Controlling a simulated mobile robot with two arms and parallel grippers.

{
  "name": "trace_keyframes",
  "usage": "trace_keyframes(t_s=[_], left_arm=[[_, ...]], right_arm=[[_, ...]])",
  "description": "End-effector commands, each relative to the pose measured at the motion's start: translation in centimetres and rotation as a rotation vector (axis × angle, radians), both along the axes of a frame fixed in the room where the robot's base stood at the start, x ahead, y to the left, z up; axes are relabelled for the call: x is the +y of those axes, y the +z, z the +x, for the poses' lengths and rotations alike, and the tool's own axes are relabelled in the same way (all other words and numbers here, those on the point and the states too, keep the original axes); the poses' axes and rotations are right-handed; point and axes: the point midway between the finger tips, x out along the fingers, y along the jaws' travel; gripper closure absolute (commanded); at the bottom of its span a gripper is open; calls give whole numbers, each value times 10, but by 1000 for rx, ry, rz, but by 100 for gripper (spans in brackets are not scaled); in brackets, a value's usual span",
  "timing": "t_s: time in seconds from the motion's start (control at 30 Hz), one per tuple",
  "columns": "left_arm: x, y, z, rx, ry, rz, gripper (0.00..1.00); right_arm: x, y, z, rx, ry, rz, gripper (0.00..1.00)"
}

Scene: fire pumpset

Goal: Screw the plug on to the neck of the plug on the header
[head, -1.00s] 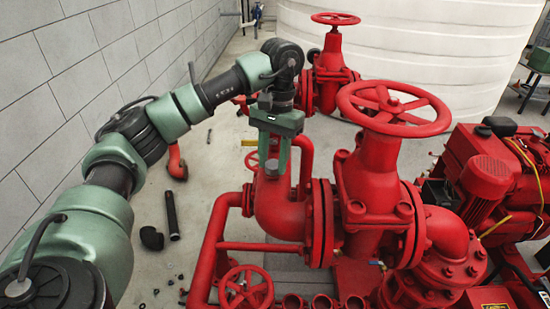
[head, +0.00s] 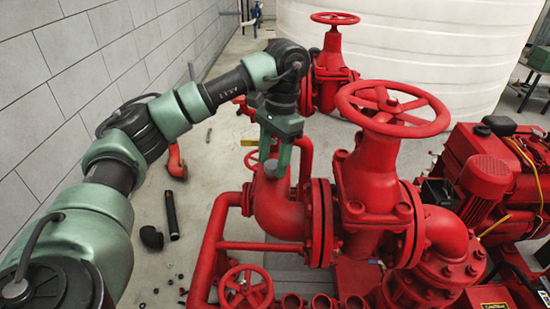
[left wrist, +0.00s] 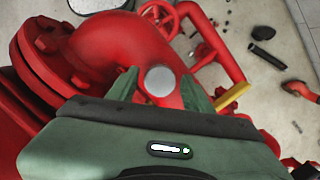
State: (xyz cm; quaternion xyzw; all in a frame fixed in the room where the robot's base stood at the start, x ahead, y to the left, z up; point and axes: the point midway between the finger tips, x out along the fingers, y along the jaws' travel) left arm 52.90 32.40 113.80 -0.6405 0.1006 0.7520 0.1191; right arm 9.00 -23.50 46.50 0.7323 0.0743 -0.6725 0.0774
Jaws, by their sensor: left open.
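The plug (left wrist: 160,80) shows in the left wrist view as a round grey metal top, between the two green fingers of my left gripper (left wrist: 160,88). In the head view the plug (head: 271,168) is a small grey piece at the top of the red header elbow (head: 280,210). My left gripper (head: 278,160) points down over it, with its fingers apart on either side. The neck under the plug is hidden, so I cannot tell how far the plug is seated. My right gripper is not in view.
A large red valve with a handwheel (head: 393,108) stands right of the left gripper. A red pipe and small handwheel (head: 245,288) are in front. A black pipe (head: 171,215) and black elbow (head: 151,238) lie on the floor. A yellow bar (left wrist: 233,96) is beside the gripper.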

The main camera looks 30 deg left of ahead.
Motion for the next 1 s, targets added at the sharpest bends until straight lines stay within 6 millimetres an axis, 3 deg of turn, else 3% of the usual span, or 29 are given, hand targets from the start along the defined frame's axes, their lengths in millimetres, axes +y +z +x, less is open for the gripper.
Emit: trace_keyframes(t_s=[1.0], left_arm=[[1, -1, -1, 0, 981, 2, 49]], right_arm=[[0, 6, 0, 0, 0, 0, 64]])
